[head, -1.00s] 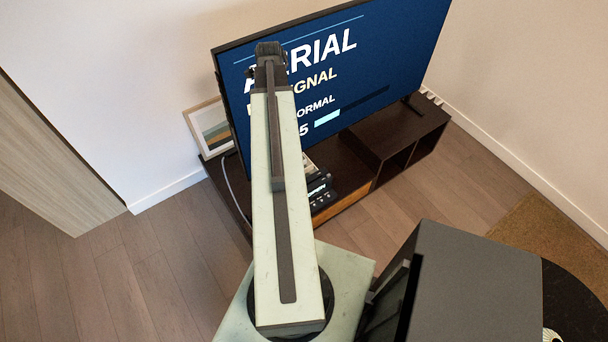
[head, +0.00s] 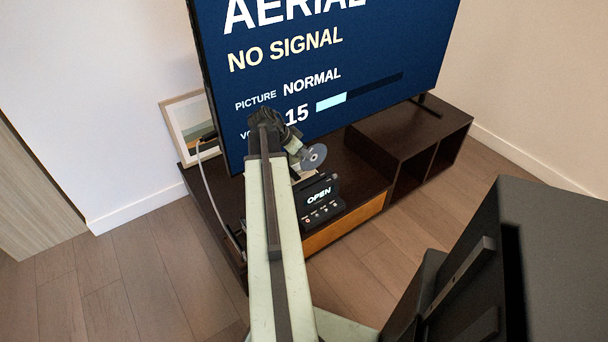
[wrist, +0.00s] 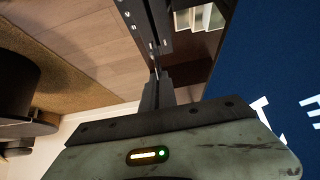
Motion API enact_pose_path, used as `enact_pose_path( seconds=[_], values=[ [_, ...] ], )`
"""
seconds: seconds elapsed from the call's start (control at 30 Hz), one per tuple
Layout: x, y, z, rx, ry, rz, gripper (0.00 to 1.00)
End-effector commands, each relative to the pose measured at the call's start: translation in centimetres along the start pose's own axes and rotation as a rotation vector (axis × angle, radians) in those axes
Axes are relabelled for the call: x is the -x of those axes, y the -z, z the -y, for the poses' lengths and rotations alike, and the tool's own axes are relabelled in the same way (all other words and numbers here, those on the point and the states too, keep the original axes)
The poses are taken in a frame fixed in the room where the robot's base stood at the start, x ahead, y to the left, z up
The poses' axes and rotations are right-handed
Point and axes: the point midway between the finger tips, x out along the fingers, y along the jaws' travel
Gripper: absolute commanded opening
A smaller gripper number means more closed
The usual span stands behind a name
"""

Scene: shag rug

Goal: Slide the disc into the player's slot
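The disc (head: 314,156) is a small silvery-grey round plate with a centre hole. In the head view it sits at the end of my gripper (head: 298,156), tilted and in the air above the stand. My gripper looks shut on its edge. In the wrist view the fingers of my gripper (wrist: 157,72) are close together, and I cannot make out the disc's face. The player (head: 321,204) is a dark box on the stand with a lit "OPEN" display and small buttons. It lies below and a little right of the disc. My arm hides its left part, and the slot is unclear.
The large television (head: 350,60) stands close behind my gripper and the disc. The dark stand (head: 365,170) has open shelves at right. A framed picture (head: 188,120) leans at left, with a pale cable beside it. The wooden floor at left is clear.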

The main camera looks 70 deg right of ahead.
Motion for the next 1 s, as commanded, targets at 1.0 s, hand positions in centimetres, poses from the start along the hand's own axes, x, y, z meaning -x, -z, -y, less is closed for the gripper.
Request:
enact_pose_path(
  seconds=[1.0],
  values=[
    [-4.6,-3.3,0.2,0.017,0.015,-0.017,0.00]
  ],
)
